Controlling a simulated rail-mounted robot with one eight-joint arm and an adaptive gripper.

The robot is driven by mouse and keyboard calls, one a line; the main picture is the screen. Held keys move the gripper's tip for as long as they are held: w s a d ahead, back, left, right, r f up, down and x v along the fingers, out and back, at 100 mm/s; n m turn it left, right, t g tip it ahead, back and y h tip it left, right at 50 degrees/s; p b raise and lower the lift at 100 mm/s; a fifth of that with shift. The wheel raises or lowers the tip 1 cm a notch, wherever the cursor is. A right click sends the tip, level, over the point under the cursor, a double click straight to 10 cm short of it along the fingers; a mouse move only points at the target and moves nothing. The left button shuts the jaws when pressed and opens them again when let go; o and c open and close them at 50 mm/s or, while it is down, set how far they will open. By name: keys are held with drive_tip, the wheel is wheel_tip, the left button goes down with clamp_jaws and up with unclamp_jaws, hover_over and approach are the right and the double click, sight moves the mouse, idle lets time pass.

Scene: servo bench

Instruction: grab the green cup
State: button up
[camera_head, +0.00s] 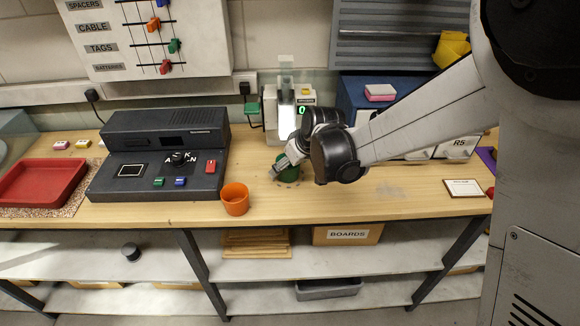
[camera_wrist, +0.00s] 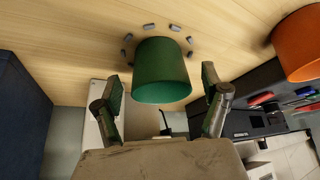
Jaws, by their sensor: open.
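The green cup (camera_wrist: 162,72) stands on the wooden bench, in the upper middle of the wrist view. In the head view the green cup (camera_head: 289,172) is partly hidden behind my gripper. My gripper (camera_wrist: 165,88) is open, with one finger on each side of the cup in the wrist view. In the head view my gripper (camera_head: 280,168) is low over the bench at the cup.
An orange cup (camera_head: 235,199) stands to the left near the front edge. Small grey pieces (camera_wrist: 127,50) ring the green cup. A dark control console (camera_head: 160,165) and a red tray (camera_head: 42,183) are further left.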

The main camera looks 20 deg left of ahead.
drive_tip(key=shift+x, duration=0.95)
drive_tip(key=shift+c, duration=0.5)
drive_tip(key=c, duration=1.2)
